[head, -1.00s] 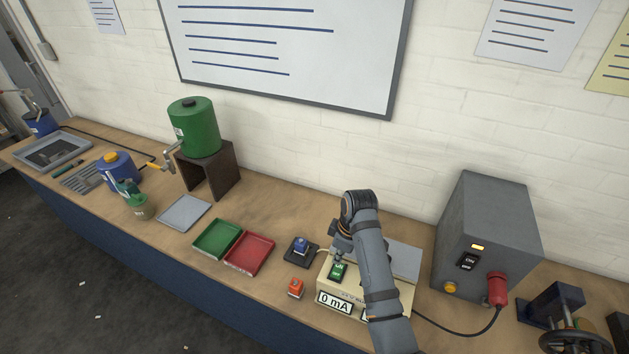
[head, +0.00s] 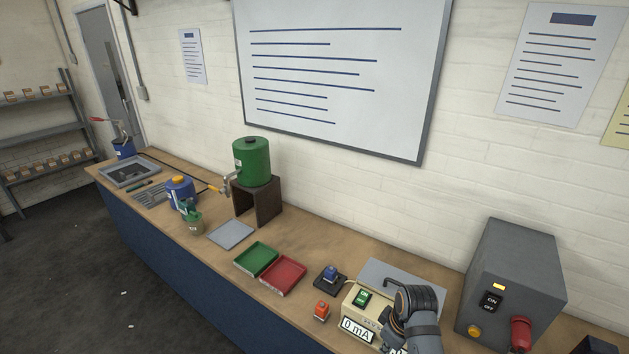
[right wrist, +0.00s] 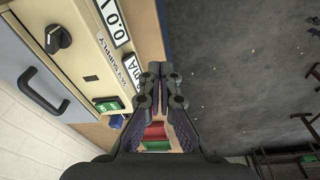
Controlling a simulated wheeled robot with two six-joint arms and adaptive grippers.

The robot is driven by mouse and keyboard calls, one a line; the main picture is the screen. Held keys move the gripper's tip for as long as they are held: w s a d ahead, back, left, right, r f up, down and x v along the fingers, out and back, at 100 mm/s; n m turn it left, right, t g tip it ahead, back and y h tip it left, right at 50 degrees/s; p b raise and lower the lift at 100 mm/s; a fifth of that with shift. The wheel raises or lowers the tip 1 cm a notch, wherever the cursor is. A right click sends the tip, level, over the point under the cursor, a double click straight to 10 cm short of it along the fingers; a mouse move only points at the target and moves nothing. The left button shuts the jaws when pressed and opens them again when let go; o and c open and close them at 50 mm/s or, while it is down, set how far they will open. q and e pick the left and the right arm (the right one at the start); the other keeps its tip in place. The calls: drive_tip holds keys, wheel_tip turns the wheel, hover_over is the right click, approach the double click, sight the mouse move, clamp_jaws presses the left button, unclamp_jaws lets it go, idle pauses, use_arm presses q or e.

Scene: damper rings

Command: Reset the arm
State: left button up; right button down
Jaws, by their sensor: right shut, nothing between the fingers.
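My right arm comes in at the bottom right of the head view, beside the cream supply box (head: 352,313) with a 0 mA display. The green switch (head: 362,298) also shows in the head view. My left gripper is not in view.
A grey power box (head: 512,285) stands right of the supply box. A green tank (head: 252,162) stands on a brown stand farther left.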

drive_tip(key=s+d+r+m+t+h, duration=0.1)
drive_tip(key=s+d+m, duration=0.25)
drive_tip(key=s, duration=0.45)
drive_tip(key=s+d+m+t+h, duration=0.1)
drive_tip(key=s+d+m, duration=0.2)
drive_tip(key=s+m, duration=0.35)
drive_tip(key=s+d+f+n+g+b, duration=0.2)
drive_tip(key=f+b, duration=0.5)
drive_tip(key=f, duration=2.4)
use_arm(q)
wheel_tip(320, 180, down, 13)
drive_tip(key=b, duration=0.6)
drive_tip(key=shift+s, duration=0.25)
use_arm(e)
drive_tip(key=s+d+f, duration=0.1)
drive_tip(key=s+f, duration=1.9)
drive_tip(key=f, duration=0.3)
drive_tip(key=shift+s+d+f, duration=0.15)
drive_tip(key=shift+d+f, duration=0.1)
drive_tip(key=shift+f, duration=0.1)
